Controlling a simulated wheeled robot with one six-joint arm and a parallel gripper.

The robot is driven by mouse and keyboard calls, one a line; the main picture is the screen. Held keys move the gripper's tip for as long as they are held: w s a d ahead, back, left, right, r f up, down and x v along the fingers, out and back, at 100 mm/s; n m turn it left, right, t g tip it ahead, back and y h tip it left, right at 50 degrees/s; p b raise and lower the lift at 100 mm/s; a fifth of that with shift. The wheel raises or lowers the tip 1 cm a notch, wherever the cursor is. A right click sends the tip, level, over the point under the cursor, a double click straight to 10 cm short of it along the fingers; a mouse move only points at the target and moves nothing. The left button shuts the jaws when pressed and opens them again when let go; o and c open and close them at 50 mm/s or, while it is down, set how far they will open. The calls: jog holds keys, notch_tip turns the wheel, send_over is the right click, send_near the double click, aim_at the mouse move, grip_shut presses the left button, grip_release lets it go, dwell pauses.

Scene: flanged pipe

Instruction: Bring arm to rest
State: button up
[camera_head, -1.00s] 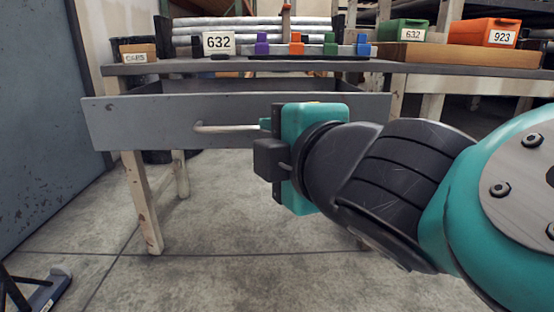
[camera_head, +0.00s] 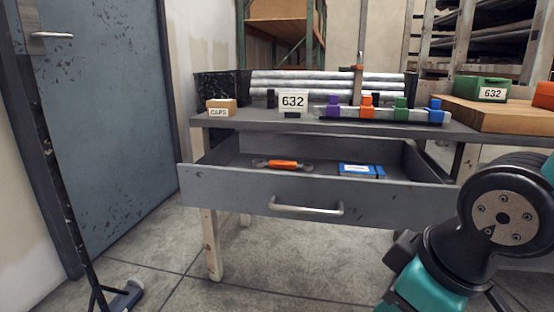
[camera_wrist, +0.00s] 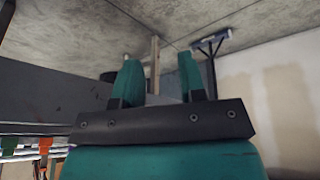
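My arm is folded in at the lower right of the head view, with its dark wrist and teal gripper housing pointing down and left. My gripper (camera_wrist: 160,76) shows in the wrist view with its two teal fingers apart and nothing between them. In the head view its fingertips cannot be made out. The gripper is clear of the drawer handle (camera_head: 305,208). The grey drawer (camera_head: 230,188) under the workbench stands open.
In the drawer lie an orange-handled tool (camera_head: 284,165) and a blue box (camera_head: 358,170). A dark stand (camera_head: 125,297) is on the floor at left. The floor before the bench is clear.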

jog(key=s+r+m+g+y+p, duration=0.2)
jog(key=s+r+g+p, duration=0.25)
jog(key=r, duration=0.35)
notch_tip(320, 180, up, 36)
jog(key=p, duration=3.7)
jog(key=shift+s+t, duration=0.2)
jog(key=shift+t, duration=0.25)
